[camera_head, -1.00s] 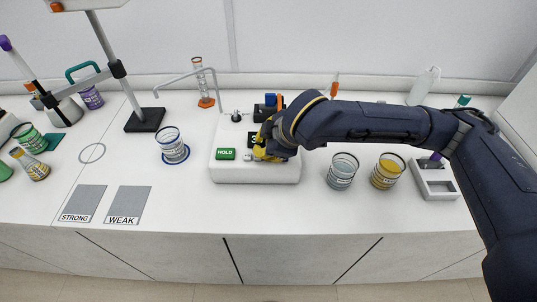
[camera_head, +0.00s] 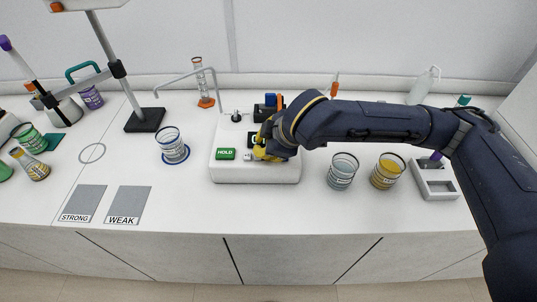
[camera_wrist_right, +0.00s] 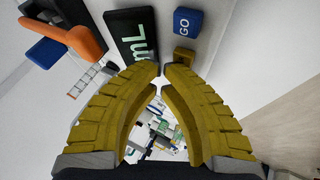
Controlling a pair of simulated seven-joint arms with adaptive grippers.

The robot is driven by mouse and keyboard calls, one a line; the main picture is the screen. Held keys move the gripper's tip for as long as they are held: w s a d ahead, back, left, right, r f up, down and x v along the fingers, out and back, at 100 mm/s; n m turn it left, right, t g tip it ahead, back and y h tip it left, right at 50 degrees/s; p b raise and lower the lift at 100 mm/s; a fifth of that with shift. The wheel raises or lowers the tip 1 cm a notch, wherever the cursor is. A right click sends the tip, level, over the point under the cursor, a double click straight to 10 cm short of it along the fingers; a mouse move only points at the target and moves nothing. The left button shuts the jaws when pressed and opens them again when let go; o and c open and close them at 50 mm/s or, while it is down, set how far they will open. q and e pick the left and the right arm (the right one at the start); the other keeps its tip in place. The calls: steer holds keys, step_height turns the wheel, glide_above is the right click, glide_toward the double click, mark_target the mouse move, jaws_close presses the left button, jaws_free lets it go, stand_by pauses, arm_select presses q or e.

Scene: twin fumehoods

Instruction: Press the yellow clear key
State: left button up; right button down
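The white dispenser box (camera_head: 225,172) stands mid-bench with a green HOLD key (camera_head: 225,154). In the right wrist view a small yellow key (camera_wrist_right: 184,56) sits beside the blue GO key (camera_wrist_right: 187,23) and the dark mL display (camera_wrist_right: 133,36). Its lettering cannot be read; a fingertip partly covers it. My right gripper (camera_head: 262,152) is over the front of the box. In the wrist view its yellow fingers (camera_wrist_right: 161,69) are nearly together at the tips, holding nothing, close to the yellow key. Whether they touch it cannot be told. My left gripper is not in view.
A grey-blue beaker (camera_head: 341,172) and an amber beaker (camera_head: 386,171) stand to the right, under my right arm. A stand (camera_head: 145,119) is at the back left.

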steer(key=shift+r, duration=0.55)
steer(key=shift+r, duration=2.5)
